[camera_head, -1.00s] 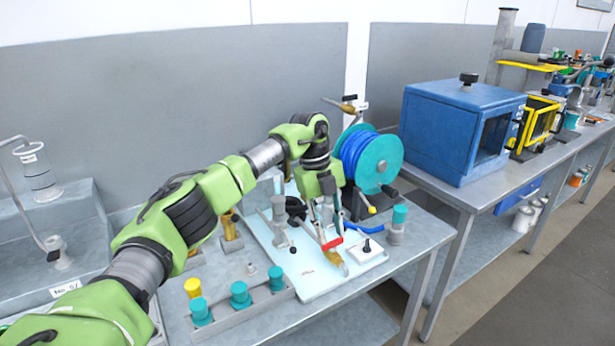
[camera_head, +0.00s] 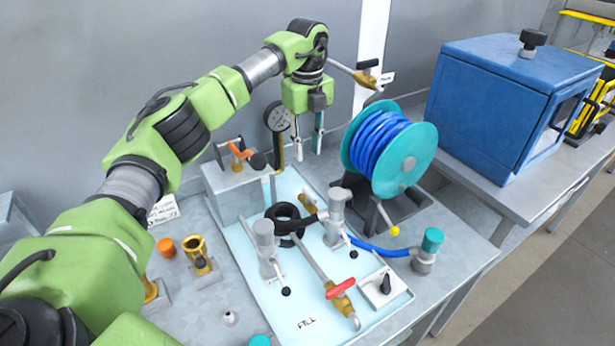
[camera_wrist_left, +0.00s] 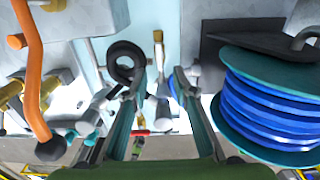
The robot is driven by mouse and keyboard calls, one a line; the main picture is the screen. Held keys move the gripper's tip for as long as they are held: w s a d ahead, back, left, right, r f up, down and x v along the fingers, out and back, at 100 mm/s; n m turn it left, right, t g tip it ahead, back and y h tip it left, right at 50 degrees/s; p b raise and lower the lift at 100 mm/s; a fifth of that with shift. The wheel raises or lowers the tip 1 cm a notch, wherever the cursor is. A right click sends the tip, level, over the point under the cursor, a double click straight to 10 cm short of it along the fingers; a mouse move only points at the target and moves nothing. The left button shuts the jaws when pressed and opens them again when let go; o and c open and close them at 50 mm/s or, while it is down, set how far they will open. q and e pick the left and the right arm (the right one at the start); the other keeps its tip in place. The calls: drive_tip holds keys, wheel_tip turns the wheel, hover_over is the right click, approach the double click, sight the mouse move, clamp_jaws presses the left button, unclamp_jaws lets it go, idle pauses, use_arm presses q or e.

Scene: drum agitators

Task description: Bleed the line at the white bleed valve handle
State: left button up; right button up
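My left gripper (camera_head: 309,143) is open and empty, pointing down above the back of the pale blue panel (camera_head: 312,308). It hangs between the pressure gauge and the hose reel. In the left wrist view its fingers (camera_wrist_left: 160,85) stand apart with nothing between the tips. I cannot clearly pick out a white bleed valve handle. On the panel are two grey cylinders, the left one (camera_head: 265,243) and the right one (camera_head: 337,212), a brass valve with a red handle (camera_head: 341,288), and a black knob on a white plate (camera_head: 384,287). My right gripper is not in view.
The blue hose reel (camera_head: 377,140) stands close right of the gripper. The gauge (camera_head: 277,117) and orange handle (camera_head: 240,150) are left of it. A pipe with a brass valve (camera_head: 365,78) rises behind. A blue cabinet (camera_head: 490,105) stands at right.

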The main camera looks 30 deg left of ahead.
use_arm(q)
drive_tip(key=p, duration=0.1)
hover_over(306, 188)
wheel_tip(306, 188, down, 5)
drive_tip(key=shift+s+f, duration=0.1)
drive_tip(key=shift+s, duration=0.05)
drive_tip(key=f+p, duration=0.1)
drive_tip(key=f, duration=0.5)
drive_tip(key=shift+w+p, duration=0.2)
drive_tip(key=shift+p, duration=0.1)
drive_tip(key=shift+f, duration=0.75)
clamp_jaws()
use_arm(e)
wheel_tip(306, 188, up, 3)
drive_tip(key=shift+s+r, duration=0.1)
